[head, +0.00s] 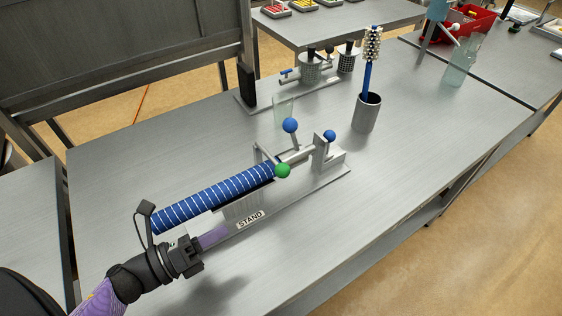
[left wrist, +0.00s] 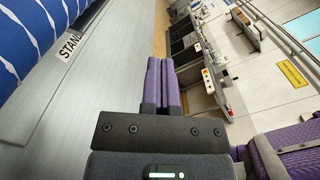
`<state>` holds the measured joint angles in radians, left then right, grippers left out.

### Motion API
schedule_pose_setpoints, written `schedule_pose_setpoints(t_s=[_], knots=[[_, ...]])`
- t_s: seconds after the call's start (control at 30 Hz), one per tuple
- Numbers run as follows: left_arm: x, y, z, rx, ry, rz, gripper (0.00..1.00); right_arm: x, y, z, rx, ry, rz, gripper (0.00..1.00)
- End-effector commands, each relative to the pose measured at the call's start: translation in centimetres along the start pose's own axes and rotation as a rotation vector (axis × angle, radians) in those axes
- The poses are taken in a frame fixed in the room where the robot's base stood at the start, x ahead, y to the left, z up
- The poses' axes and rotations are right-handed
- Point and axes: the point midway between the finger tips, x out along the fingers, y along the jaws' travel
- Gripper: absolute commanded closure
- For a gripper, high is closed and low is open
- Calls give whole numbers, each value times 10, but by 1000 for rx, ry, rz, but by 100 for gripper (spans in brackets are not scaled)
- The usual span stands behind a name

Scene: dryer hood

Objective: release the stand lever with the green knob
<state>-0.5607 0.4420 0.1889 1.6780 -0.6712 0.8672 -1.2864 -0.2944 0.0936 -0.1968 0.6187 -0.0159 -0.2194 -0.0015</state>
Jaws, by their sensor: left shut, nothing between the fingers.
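The green knob (head: 283,170) sits at the right end of a blue striped cylinder (head: 215,197), beside the metal stand. The stand's plate (head: 243,208) carries a label reading STAND (head: 250,219); the label also shows in the left wrist view (left wrist: 70,46). The lever under the green knob is mostly hidden. My left gripper (head: 222,234) is shut and empty, low in front of the stand plate, left of and nearer than the green knob. In the left wrist view its purple fingers (left wrist: 162,62) are together, with the blue striped cylinder (left wrist: 30,35) at upper left.
Blue knobs (head: 290,125) and (head: 330,135) stand behind and right of the green knob. A clear glass (head: 284,108) is behind them. A grey cup (head: 367,114) holds a blue-handled brush (head: 370,60). The table's front right is clear.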

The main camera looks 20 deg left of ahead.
Motion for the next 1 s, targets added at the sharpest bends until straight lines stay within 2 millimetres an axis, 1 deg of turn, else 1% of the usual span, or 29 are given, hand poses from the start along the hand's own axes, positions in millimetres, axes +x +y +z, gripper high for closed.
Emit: schedule_pose_setpoints(t_s=[0.17,0.3,0.37,0.43,0.57,0.8,0.87,1.0], knots=[[0,0,0,-2,-1,0,100,0,0,1,0,-3,0,41],[0,0,0,-2,-1,0,100,0,-2,8,0,-16,-3,41],[3,0,0,-2,-1,0,100,-1,-2,9,0,-18,-3,41],[10,0,0,-3,-2,0,100,-2,-2,8,1,-17,-3,41],[35,-1,1,-1,-4,-3,100,-5,-2,7,1,-14,-4,41],[88,-1,1,-1,-4,-2,100,-9,-2,4,1,-9,-4,41],[100,-1,2,-1,-3,-2,100,-10,-2,3,1,-8,-4,41],[117,-2,18,1,-1,-1,100,-17,-2,2,1,-5,-4,41]])
